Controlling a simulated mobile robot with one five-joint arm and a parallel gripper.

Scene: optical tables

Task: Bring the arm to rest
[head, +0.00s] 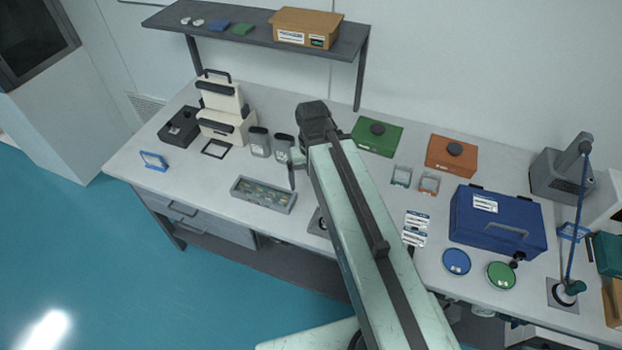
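My arm reaches up from the bottom of the head view over the table, with its dark elbow or wrist housing at the top. The end of my gripper (292,178) shows only as a dark narrow tip left of the arm, above the table between the dark jars and the grey tray. The rest of my gripper is hidden or too small to make out. I cannot tell whether its fingers are open or shut, and I see nothing clearly held in it.
The grey tray (263,205) of small parts lies near the table's front edge. Two dark jars (259,142) stand behind it. A green box (377,137), an orange box (452,154) and a blue case (497,224) stand to the right. A shelf (340,42) overhangs the back.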

